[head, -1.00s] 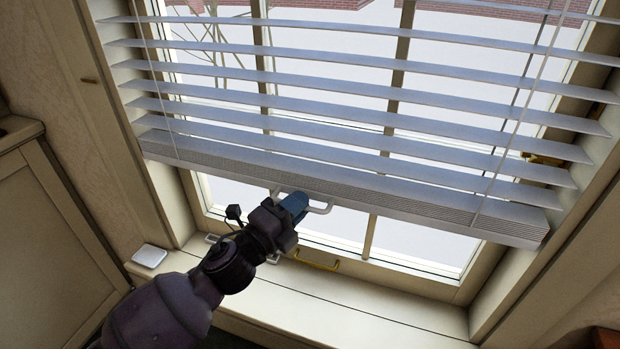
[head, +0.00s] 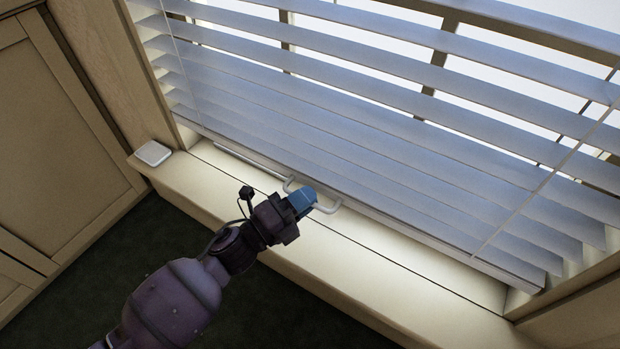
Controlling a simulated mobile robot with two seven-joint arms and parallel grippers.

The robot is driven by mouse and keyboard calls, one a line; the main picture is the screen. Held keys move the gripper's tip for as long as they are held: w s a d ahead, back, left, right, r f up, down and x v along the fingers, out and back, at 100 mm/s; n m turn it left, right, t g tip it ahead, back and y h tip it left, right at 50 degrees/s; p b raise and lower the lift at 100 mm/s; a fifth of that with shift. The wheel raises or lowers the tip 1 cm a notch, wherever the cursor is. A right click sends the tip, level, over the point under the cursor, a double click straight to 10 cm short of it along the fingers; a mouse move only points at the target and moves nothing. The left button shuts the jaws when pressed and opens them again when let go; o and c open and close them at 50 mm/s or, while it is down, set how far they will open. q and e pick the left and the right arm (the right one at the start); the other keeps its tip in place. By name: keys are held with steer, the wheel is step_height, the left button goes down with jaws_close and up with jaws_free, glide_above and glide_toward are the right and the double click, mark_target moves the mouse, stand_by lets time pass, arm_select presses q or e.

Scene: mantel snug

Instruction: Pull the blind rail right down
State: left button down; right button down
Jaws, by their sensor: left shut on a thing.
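The white slatted blind (head: 370,130) hangs across the window, its slats spread down to close above the sill. Its bottom rail (head: 420,233) runs along the lower edge, just over or at the sill; I cannot tell whether it touches. A white loop handle (head: 329,208) sticks out from the rail's middle. My left gripper (head: 303,200) is shut on this handle, its blue fingertips hiding part of it. My right gripper is not in view.
The cream window sill (head: 400,270) runs below the blind. A small white square box (head: 153,153) sits at its left end. A panelled cupboard (head: 60,130) stands at left. Dark floor (head: 130,250) lies in front. Window frame sides bound the blind.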

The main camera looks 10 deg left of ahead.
arm_select(q)
step_height(320, 180, down, 3)
steer(key=shift+d+r+b, duration=0.1)
steer(key=shift+b, duration=0.4)
steer(key=c, duration=1.2)
jaws_free()
steer(key=p+v, duration=0.1)
steer(key=v, duration=0.9)
steer(key=shift+s+a+p, duration=0.25)
steer(key=shift+s+p, duration=0.05)
steer(key=shift+p, duration=0.05)
